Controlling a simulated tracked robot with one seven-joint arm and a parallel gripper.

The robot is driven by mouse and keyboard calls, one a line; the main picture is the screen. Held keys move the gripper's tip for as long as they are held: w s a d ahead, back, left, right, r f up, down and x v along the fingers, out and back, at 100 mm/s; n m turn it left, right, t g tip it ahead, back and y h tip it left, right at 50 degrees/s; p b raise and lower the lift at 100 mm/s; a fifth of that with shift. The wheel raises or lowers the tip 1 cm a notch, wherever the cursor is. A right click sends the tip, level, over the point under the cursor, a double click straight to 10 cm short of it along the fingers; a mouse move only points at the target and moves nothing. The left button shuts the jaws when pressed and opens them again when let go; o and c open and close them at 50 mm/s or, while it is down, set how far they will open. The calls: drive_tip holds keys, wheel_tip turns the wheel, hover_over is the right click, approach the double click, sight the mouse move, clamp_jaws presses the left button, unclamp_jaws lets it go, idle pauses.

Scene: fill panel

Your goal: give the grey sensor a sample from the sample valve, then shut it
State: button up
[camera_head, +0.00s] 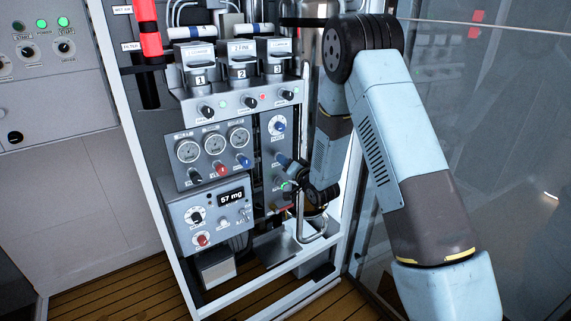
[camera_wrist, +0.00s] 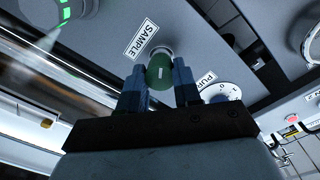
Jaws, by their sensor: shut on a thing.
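The sample valve has a round green knob (camera_wrist: 159,76) with a pale mark on its face, beside the SAMPLE label in the wrist view. My gripper (camera_wrist: 160,88) is shut on this knob, with one blue finger on each side of it. In the head view, my gripper (camera_head: 286,176) is at the lower right part of the panel, and the wrist hides much of that spot. I cannot tell for sure which thing is the grey sensor. A display (camera_head: 233,196) on the lower left unit reads 57 mg.
Gauges (camera_head: 213,142) and switches cover the panel. A metal tray (camera_head: 277,248) sits below. The white frame post (camera_head: 350,190) and a glass pane (camera_head: 480,130) are right of the panel.

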idle(0.3)
drive_tip(key=shift+d, duration=0.1)
drive_tip(key=o, duration=1.1)
drive_tip(key=shift+c, duration=0.2)
drive_tip(key=v, duration=1.3)
drive_tip(key=shift+s, duration=0.35)
drive_tip(key=shift+d, duration=0.15)
